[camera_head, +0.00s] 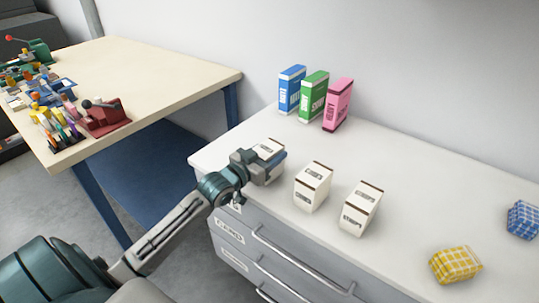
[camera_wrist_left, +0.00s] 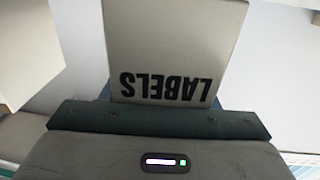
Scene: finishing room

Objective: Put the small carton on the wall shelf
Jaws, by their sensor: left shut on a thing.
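A small white carton with a brown top stripe (camera_head: 269,147) is between the jaws of my left gripper (camera_head: 266,165), at the left end of the white counter. In the left wrist view the held carton (camera_wrist_left: 178,38) fills the middle and its face reads "LABELS" upside down. The gripper hides most of it in the head view, and I cannot tell whether it touches the counter. Two similar cartons, a middle one (camera_head: 312,187) and a right one (camera_head: 360,209), stand upright to its right. No wall shelf shows in these views. My right gripper is not in view.
The white counter (camera_head: 410,180) has drawers with bar handles below. Blue (camera_head: 291,90), green (camera_head: 314,97) and pink (camera_head: 337,105) boxes stand at the wall. Yellow (camera_head: 455,264) and blue (camera_head: 523,219) checked bundles lie at right. A cluttered workbench (camera_head: 160,75) is at left.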

